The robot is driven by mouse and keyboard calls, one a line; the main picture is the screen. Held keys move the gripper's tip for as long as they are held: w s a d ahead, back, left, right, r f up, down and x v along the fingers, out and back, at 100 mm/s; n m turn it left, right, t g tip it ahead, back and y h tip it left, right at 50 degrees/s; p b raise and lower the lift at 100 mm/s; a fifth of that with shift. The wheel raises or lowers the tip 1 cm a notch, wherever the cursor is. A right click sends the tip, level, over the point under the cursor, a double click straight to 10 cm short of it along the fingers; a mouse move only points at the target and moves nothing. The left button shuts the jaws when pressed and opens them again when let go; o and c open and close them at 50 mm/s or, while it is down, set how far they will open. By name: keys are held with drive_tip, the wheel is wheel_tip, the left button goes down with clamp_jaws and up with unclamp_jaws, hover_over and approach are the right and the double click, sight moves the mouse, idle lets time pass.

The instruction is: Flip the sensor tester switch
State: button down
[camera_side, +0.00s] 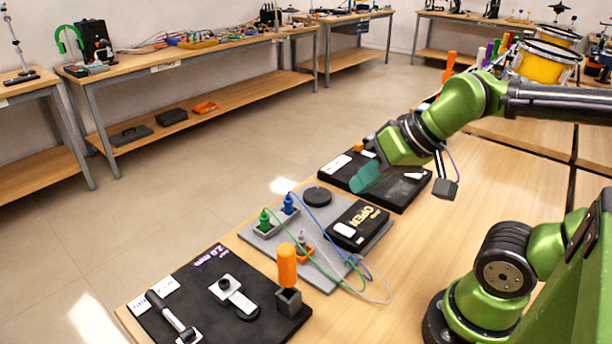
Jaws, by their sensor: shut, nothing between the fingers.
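My gripper (364,181), with teal fingers, is shut and empty. It hangs over the left part of the far black board (404,196); I cannot tell whether it touches anything there. A grey board (321,273) in front of it carries a black box (358,225) marked "OPEN", which looks like the sensor tester. A small white part (344,230) on that box may be its switch; its position is too small to tell. Green (264,220) and blue (288,204) plugs with cables stand in grey holders, and a black disc (317,196) lies beside them.
A near black board (192,281) holds an upright orange handle (287,264), a white clamp-like part and a lever. Loose cables (376,294) loop over the grey board's right edge. Bare wooden table (440,240) lies to the right. Drums and coloured posts stand behind.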

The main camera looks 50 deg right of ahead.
drive_tip(key=shift+f, duration=0.1)
drive_tip(key=m+g+h, duration=0.2)
drive_tip(key=m+g, duration=0.5)
drive_tip(key=m, duration=0.7)
hover_over(340, 227)
wheel_tip(340, 227, down, 5)
drive_tip(key=shift+d, duration=0.1)
wheel_tip(340, 227, down, 14)
drive_tip(key=shift+f, duration=0.1)
